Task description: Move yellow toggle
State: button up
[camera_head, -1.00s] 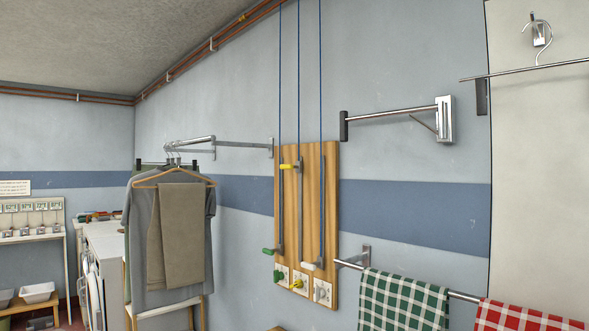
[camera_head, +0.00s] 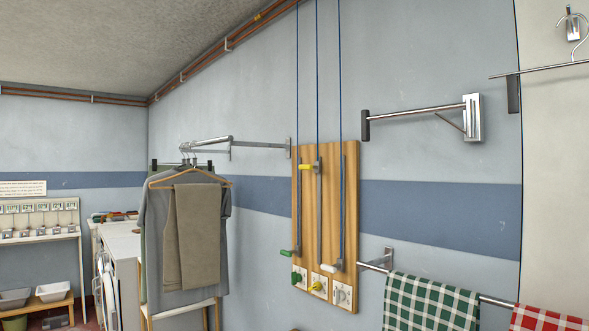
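A wooden board (camera_head: 329,215) is fixed to the wall in the middle of the view. It bears several levers or toggles on vertical rods with blue cords running up. A yellow toggle handle (camera_head: 306,167) is near the top of the board, higher than the green handle (camera_head: 287,253) and the white handle (camera_head: 335,267). A yellow knob (camera_head: 317,286) sits on a small plate at the board's bottom, between a green one (camera_head: 297,277) and a white one (camera_head: 341,295). My gripper is not in view.
Clothes on hangers (camera_head: 187,240) hang left of the board from a wall rail (camera_head: 235,141). A metal wall arm (camera_head: 420,117) juts out at right. Below it, checked cloths (camera_head: 428,303) hang on a rail. A white machine (camera_head: 120,265) stands at far left.

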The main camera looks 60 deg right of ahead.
aim_at(317, 167)
jog(key=i, duration=0.9)
jog(key=z, duration=0.05)
